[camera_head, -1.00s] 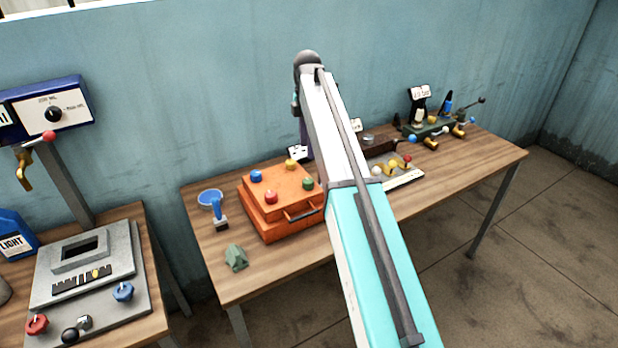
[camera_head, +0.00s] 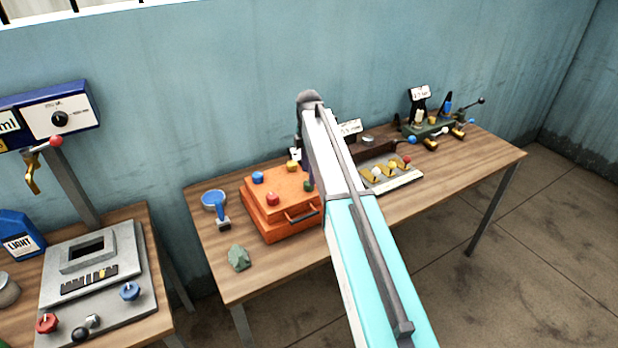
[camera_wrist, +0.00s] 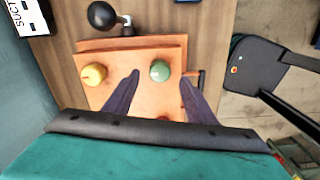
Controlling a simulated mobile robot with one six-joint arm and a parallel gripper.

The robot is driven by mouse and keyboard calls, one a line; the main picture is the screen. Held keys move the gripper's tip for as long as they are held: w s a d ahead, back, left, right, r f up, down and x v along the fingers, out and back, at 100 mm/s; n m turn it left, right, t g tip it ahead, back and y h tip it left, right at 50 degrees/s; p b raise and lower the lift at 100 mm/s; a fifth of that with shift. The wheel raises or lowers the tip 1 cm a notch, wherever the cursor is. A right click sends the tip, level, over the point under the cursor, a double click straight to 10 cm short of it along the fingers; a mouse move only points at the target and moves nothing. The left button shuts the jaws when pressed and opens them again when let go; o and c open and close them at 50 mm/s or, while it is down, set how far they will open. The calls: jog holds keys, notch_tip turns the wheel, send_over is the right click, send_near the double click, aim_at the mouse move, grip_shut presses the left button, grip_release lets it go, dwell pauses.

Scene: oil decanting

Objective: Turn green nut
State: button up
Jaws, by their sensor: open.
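The green nut (camera_wrist: 160,71) sits on top of the orange box (camera_wrist: 110,92) in the wrist view. My gripper (camera_wrist: 159,74) is open, with its two dark fingers on either side of the nut's position in the picture. I cannot tell whether they touch the nut or how high above it they are. My gripper is hidden there behind the arm.
The box also bears a yellow nut (camera_wrist: 94,74), a blue nut (camera_head: 257,178) and a red nut (camera_head: 272,199). A black-knobbed lever (camera_wrist: 104,16) stands beside the box. A blue funnel (camera_head: 213,199) and a green lump (camera_head: 238,258) lie on the wooden table (camera_head: 225,285).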

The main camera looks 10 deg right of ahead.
jog(key=shift+f+p, duration=0.7)
jog(key=shift+f, duration=1.45)
jog(key=c, duration=1)
jog(key=shift+a, duration=0.15)
jog(key=shift+c, duration=0.2)
